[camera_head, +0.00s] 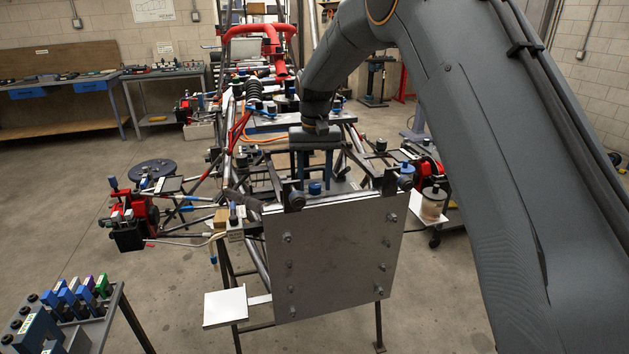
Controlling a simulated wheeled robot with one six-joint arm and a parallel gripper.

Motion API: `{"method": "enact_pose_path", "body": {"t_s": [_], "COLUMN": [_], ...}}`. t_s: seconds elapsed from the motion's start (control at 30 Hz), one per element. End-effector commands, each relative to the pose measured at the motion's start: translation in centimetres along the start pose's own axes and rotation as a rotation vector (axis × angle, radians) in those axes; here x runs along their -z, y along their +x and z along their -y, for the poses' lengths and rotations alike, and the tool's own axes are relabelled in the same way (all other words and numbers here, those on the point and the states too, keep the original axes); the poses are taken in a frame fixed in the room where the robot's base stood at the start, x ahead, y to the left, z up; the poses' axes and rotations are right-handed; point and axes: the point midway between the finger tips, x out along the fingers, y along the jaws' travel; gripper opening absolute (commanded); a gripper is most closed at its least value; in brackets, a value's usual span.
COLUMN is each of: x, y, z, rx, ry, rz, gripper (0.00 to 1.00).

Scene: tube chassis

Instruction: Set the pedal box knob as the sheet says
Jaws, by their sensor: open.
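My gripper (314,176) points down over the front of the tube chassis, behind the top edge of a grey plate (335,255). Its two fingers are apart. A small blue knob (314,189) sits just below and between the fingertips, in the area that looks like the pedal box. I cannot tell whether the fingers touch it, and its setting is too small to read. A white sheet (153,10) with a drawing hangs on the back wall. Its writing is not legible, and I cannot tell if it is the task's sheet.
Red uprights (130,212) stand left of the chassis. A small white shelf (226,306) juts out at lower left. A side table (105,320) holds several coloured blocks. A container (432,203) stands on the right.

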Motion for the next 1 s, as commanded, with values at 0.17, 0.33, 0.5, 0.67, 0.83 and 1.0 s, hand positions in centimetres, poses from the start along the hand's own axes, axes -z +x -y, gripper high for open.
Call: {"method": "enact_pose_path", "body": {"t_s": [0.17, 0.33, 0.5, 0.67, 0.83, 1.0], "x": [0.1, 0.1, 0.1, 0.0, 0.0, -0.1], "y": [-2.1, -4.9, -6.9, -7.6, -7.7, -8.1], "z": [0.0, 0.1, 0.1, 0.1, 0.1, 0.1], "rx": [0.001, 0.001, 0.001, 0.001, 0.001, 0.0], "ry": [0.0, 0.0, 0.0, 0.0, 0.0, 0.0], "rz": [-0.004, -0.004, -0.003, -0.002, -0.002, -0.002], "gripper": [0.46, 0.46, 0.46, 0.46, 0.46, 0.46]}}
